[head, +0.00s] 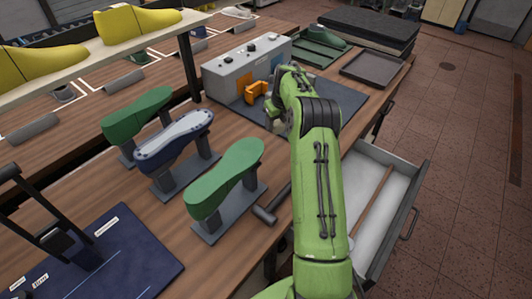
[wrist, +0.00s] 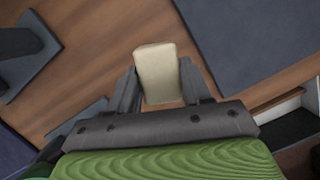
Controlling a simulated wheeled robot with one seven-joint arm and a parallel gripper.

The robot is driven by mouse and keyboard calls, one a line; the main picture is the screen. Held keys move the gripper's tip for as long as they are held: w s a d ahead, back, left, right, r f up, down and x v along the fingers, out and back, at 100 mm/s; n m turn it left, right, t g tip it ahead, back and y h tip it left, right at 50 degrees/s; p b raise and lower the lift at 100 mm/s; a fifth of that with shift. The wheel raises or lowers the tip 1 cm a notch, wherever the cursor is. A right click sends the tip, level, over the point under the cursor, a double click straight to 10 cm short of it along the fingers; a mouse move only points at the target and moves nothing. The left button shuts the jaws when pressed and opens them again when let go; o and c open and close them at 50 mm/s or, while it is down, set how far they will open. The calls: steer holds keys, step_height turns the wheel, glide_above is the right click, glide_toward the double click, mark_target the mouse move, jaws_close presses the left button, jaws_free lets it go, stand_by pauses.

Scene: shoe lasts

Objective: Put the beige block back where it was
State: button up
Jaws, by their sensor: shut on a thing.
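In the wrist view, the beige block (wrist: 157,70) is between the two grey fingers of my gripper (wrist: 160,82), which is shut on it. The block's far end sticks out past the fingertips. Brown wooden bench top (wrist: 95,62) shows around it; I cannot tell how high the block is above the wood. In the head view, my green arm reaches over the bench toward the grey control box, and the block is hidden there.
Green and blue-white shoe lasts (head: 228,178) stand on grey stands at left. A hammer (head: 268,213) lies beside the nearest one. The orange clamp (head: 256,91) sits by the control box (head: 245,68). An open drawer (head: 368,215) juts out at right.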

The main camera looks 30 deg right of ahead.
mark_target(274, 148)
step_height(274, 148, down, 10)
steer(key=shift+r+b, duration=0.1)
steer(key=shift+b, duration=0.4)
steer(key=shift+a, duration=0.1)
steer(key=o, duration=1)
steer(key=shift+f, duration=0.2)
